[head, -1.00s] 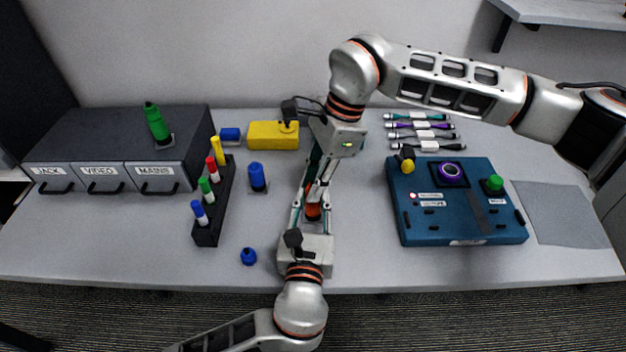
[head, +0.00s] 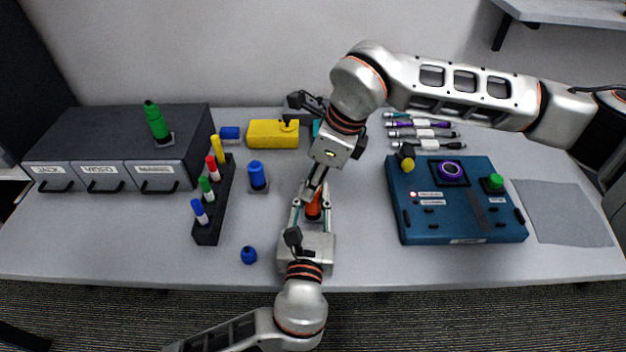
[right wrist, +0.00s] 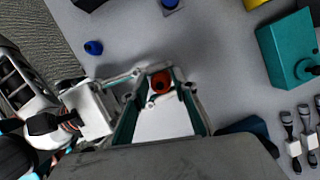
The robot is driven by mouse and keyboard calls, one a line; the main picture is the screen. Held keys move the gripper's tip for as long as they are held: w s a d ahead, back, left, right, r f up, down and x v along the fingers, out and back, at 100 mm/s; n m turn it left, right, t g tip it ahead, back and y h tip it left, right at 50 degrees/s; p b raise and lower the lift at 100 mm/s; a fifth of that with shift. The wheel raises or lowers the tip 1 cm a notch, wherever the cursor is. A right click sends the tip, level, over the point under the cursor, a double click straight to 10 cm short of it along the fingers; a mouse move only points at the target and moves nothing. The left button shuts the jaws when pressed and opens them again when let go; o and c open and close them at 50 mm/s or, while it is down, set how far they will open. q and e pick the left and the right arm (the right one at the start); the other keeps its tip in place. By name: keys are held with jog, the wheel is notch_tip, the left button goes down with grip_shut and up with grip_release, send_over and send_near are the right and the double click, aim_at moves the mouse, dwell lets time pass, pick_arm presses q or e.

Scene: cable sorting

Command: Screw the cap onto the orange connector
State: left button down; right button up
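The orange connector (head: 313,207) stands upright between the fingers of my left gripper (head: 311,203) near the front middle of the table. The left gripper is shut on it. My right gripper (head: 316,186) reaches down from above, with its fingertips close over the connector's top. In the right wrist view, an orange round top with a dark centre (right wrist: 161,83) lies between the right fingertips. The right fingers are apart, with a visible gap around it. I cannot tell whether this top is the cap or the connector itself.
A blue cap (head: 248,255) lies left of my left gripper, and a blue connector (head: 257,175) stands behind it. A marker rack (head: 208,228) is at left, the yellow box (head: 265,134) behind. A blue panel (head: 408,228) is at right.

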jog(key=shift+o, duration=0.2)
jog(key=shift+r, duration=2.25)
jog(key=shift+c, duration=0.5)
jog(key=shift+w+r+n+h, duration=0.25)
jog(key=shift+r+n+h, duration=0.4)
jog(key=shift+n+h, duration=0.2)
jog(key=shift+s+r+n+g+h, duration=0.25)
jog(key=shift+r+n+g+h, duration=0.25)
jog(key=shift+r+n+h, duration=0.3)
jog(key=shift+f, duration=0.1)
jog(key=shift+f, duration=3.95)
